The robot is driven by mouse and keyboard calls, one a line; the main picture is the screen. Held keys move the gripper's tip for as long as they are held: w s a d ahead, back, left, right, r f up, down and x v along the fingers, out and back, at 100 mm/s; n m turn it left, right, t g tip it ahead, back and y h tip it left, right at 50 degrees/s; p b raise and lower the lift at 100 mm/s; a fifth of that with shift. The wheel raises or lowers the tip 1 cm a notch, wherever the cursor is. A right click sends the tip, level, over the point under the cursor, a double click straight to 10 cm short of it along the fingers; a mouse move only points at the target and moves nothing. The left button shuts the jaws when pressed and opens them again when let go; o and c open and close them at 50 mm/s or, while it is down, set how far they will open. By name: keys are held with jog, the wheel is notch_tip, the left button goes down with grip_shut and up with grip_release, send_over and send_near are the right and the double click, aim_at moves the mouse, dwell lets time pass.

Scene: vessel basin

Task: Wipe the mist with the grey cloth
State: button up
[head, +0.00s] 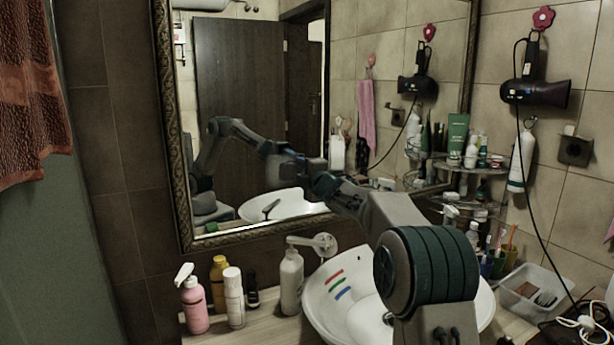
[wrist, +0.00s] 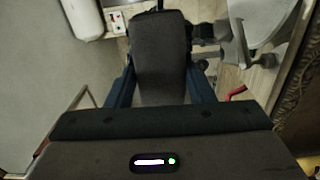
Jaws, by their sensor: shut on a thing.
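The grey cloth (wrist: 160,50) shows as a dark grey pad between the blue fingers of my gripper (wrist: 160,92) in the wrist view. My gripper is shut on it. In the head view my gripper (head: 318,181) is at the lower part of the framed mirror (head: 240,75), partly hidden by my own arm. Its reflection shows just left of it. I cannot tell whether the cloth touches the glass. I cannot make out a clear patch of mist; the glass near the gripper is confused by the reflection.
A white basin (head: 312,302) with red, green and blue marks stands below, partly behind my arm. Several bottles (head: 195,305) and a white dispenser (head: 291,282) stand left of it. A corner shelf (head: 470,168), a hair dryer (head: 535,93) and a clear tub (head: 530,290) are right.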

jog(key=shift+s+a+f+b, duration=0.1)
jog(key=shift+s+a+b, duration=0.15)
jog(key=shift+a+b, duration=0.2)
jog(key=shift+s+a+f+b, duration=0.1)
jog(key=shift+s+a+b, duration=0.1)
jog(key=shift+a+b, duration=0.25)
jog(key=shift+s+a+r+b, duration=0.1)
jog(key=shift+s+a+b, duration=0.25)
jog(key=shift+a, duration=0.4)
jog(key=shift+s+a+r+b, duration=0.1)
jog(key=shift+s+a+b, duration=0.1)
jog(key=shift+a+b, duration=0.45)
jog(key=shift+s+a+r+b, duration=0.1)
jog(key=shift+s+a+b, duration=0.15)
jog(key=shift+a, duration=0.65)
jog(key=shift+s+f, duration=0.1)
jog(key=shift+s+d+f, duration=0.1)
jog(key=shift+s+d, duration=0.1)
jog(key=shift+s, duration=0.05)
jog(key=b, duration=0.2)
send_near(275, 172)
jog(key=shift+w+a, duration=0.1)
jog(key=shift+w, duration=0.1)
